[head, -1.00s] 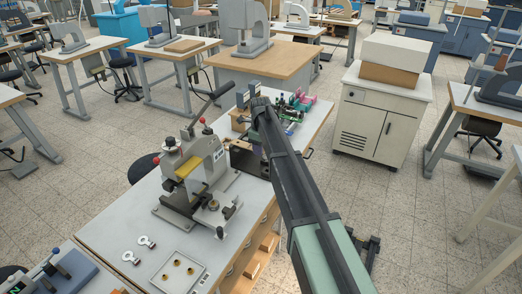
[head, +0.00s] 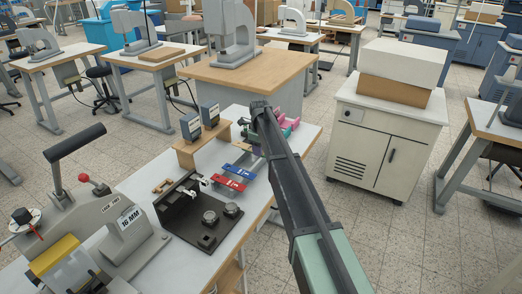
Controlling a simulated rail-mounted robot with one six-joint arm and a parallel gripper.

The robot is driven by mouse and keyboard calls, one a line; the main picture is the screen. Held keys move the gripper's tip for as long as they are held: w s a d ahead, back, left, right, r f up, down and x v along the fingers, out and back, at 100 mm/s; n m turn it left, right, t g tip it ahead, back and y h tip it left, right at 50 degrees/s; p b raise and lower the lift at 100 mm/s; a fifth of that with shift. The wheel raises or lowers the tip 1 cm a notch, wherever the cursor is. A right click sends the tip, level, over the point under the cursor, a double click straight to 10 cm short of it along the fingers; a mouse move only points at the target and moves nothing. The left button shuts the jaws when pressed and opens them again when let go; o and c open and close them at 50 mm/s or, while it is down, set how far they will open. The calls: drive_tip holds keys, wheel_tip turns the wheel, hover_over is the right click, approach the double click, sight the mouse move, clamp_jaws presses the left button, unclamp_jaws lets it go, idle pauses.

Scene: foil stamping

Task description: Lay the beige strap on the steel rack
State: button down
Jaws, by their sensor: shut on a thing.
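My arm reaches up from the lower right over the white-topped bench (head: 142,191), and its dark far end (head: 262,106) is above the bench's far right part. I cannot make out the beige strap. A small tan piece (head: 163,186) lies on the bench, but I cannot tell what it is. I cannot pick out the steel rack with certainty. Pink and green items (head: 288,124) stand beside the arm's far end, partly covered by it.
A press with a 16 MM label (head: 130,219) fills the lower left. A black fixture (head: 200,235) with round knobs, blue and red blocks (head: 233,177) and a wooden stand (head: 187,151) occupy the bench. A white cabinet (head: 384,145) stands right, across open floor.

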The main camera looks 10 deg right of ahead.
drive_tip(key=shift+s+a+r, duration=0.15)
drive_tip(key=shift+s+a, duration=0.1)
wheel_tip(320, 180, down, 7)
drive_tip(key=b, duration=0.6)
drive_tip(key=shift+b, duration=0.4)
drive_tip(key=shift+r, duration=0.1)
drive_tip(key=c, duration=0.6)
unclamp_jaws()
drive_tip(key=shift+c, duration=0.2)
